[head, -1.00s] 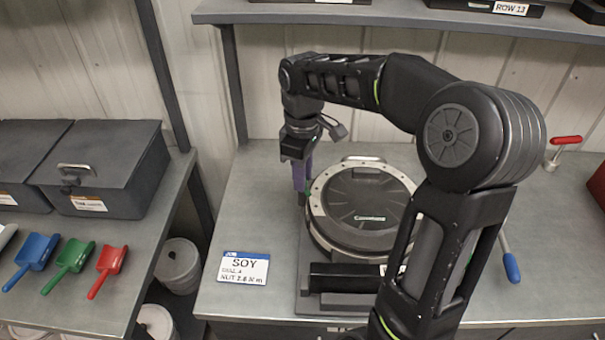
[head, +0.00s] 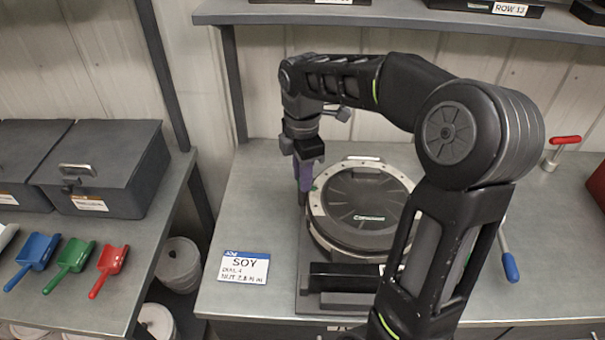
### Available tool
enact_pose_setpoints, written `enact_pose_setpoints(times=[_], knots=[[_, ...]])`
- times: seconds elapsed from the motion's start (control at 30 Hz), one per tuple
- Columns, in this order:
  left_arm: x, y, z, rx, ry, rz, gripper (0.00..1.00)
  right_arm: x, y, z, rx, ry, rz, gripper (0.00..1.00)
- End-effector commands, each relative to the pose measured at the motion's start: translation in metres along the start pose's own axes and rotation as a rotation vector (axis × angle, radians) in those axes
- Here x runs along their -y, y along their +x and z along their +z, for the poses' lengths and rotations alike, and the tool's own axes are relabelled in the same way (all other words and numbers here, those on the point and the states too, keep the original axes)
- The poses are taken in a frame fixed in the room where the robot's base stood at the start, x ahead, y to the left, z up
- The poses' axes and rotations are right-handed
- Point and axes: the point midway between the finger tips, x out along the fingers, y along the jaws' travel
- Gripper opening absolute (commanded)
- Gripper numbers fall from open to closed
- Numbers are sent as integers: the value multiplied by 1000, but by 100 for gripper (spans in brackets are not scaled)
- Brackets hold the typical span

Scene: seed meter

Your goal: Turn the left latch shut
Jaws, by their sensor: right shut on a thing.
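The seed meter (head: 367,212) is a round dark housing with a pale metal rim, on a dark base on the bench. My right gripper (head: 303,192) points down at the left edge of its rim, with a narrow purple part below the dark wrist. It is shut on the left latch, which is mostly hidden by the gripper; only a small dark part shows at the tip. My right arm covers the right side of the meter, so any latch there is hidden. My left gripper is not in view.
A SOY card (head: 244,267) lies left of the meter. A blue-handled crank (head: 509,262) and a red-handled lever (head: 565,141) stand to the right. Blue, green and red scoops (head: 107,266) lie on the left bench by a grey bin (head: 105,170). A shelf (head: 400,14) runs above.

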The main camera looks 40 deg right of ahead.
Motion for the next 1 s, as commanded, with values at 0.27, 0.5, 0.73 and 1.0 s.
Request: enact_pose_setpoints(times=[0.27,0.5,0.73,1.0], knots=[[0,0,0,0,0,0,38,-1,-1,0,0,-40,3,0],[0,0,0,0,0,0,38,-1,-1,0,0,-40,3,0],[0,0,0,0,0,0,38,0,-1,0,0,-39,2,35],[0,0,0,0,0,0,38,0,0,0,0,-38,1,43]])
